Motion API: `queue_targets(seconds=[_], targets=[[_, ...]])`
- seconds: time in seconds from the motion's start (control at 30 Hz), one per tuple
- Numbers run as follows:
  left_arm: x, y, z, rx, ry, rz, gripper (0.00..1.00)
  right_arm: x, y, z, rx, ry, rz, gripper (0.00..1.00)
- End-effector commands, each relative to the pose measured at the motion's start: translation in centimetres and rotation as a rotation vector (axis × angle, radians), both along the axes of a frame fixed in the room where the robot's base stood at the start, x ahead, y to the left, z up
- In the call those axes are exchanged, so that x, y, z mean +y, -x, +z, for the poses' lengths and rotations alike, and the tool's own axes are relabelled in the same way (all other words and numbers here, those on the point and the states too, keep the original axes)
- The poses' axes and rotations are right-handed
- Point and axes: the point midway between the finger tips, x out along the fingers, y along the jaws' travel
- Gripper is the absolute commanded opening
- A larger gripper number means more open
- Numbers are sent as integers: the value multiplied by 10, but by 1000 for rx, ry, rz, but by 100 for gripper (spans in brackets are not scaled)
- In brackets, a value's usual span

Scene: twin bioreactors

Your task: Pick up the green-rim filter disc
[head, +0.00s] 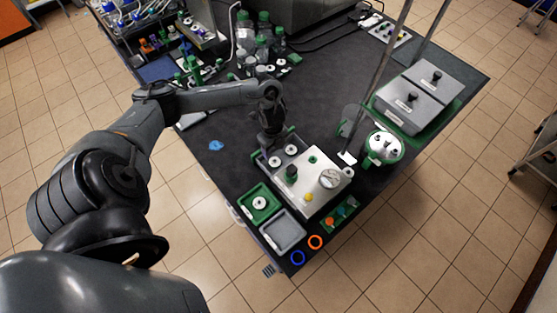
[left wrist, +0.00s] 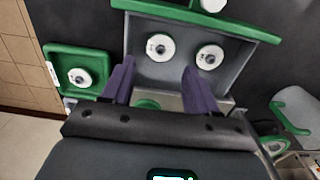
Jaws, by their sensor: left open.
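My left gripper (head: 271,140) points down over the grey tray (head: 262,164) with two white discs. In the left wrist view its two purple fingers (left wrist: 158,68) are apart with nothing between the tips. One disc (left wrist: 160,47) lies just beyond the fingertips, between their lines, and a second disc (left wrist: 209,57) lies to its right, past the right finger. A third disc (left wrist: 79,77) lies in a green tray (head: 249,217) to the left. My right gripper is not in view.
A white box (head: 322,194) with a green knob and gauge stands right of the discs' tray. An empty grey tray (head: 270,233) is near the front edge. Bottles (head: 263,40) stand behind, and a blue item (head: 216,146) lies on clear bench to the left.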

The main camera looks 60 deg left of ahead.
Motion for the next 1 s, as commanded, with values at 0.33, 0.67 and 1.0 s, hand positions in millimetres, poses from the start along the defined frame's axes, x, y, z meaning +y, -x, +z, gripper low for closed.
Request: queue_targets(seconds=[0.33, 0.67, 1.0], targets=[[-1, 0, -30, 0, 0, 1, 59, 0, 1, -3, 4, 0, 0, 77], [-5, -4, -67, 0, 0, 2, 59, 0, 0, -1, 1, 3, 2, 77], [-4, -4, -81, -2, -2, -1, 59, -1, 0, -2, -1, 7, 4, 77]])
